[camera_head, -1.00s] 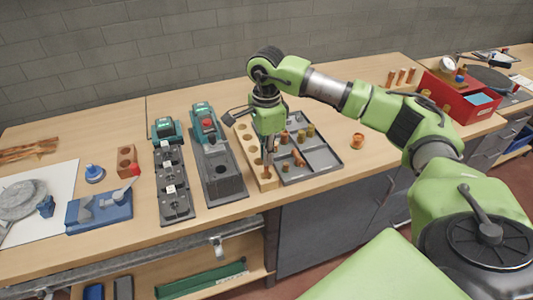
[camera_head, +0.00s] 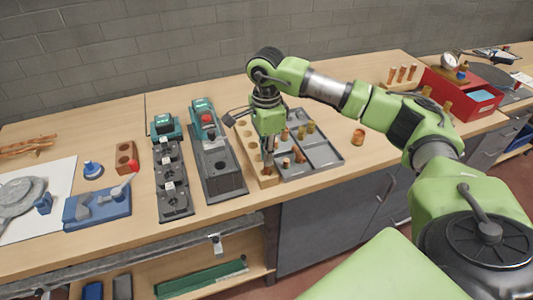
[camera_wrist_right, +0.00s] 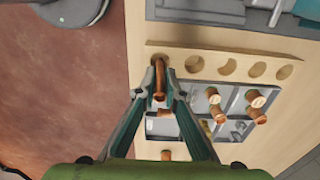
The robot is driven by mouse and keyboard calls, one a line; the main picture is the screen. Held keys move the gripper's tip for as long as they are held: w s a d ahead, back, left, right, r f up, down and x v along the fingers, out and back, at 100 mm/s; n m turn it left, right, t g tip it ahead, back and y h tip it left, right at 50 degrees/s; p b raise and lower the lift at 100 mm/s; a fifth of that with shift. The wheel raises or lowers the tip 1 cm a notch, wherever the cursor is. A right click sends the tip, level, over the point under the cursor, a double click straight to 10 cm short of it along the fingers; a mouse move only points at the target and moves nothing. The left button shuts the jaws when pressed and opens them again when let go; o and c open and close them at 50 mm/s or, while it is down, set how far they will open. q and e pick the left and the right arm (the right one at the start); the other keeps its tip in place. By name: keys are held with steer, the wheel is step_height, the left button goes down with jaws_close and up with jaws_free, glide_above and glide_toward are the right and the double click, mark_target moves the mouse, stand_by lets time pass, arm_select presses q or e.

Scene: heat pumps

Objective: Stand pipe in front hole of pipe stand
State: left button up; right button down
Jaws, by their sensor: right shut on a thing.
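The pipe stand is a long light-wood block (camera_head: 267,183) with a row of round holes, running front to back on the bench. It also shows in the right wrist view (camera_wrist_right: 212,62). My right gripper (camera_wrist_right: 161,92) is shut on a copper pipe (camera_wrist_right: 159,78) at the stand's front hole. In the head view, my right gripper (camera_head: 268,158) is over the stand's front end, and the pipe looks upright below it. The pipe's lower end appears to be in the front hole, but the depth cannot be told. The other holes look empty. My left gripper is not in view.
A grey divided tray (camera_head: 322,155) with several copper and brass fittings stands right beside the stand. A dark grey fixture (camera_head: 222,180) stands close on the left. A loose copper fitting (camera_head: 358,137) and a red bin (camera_head: 468,100) are farther right.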

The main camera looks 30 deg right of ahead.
mark_target(267, 173)
steer(key=shift+f+b, duration=1.25)
steer(key=shift+f, duration=0.45)
steer(key=c, duration=2)
jaws_free()
steer(key=shift+c, duration=0.2)
steer(key=shift+r, duration=0.2)
step_height(267, 173, up, 12)
steer(key=shift+f, duration=0.2)
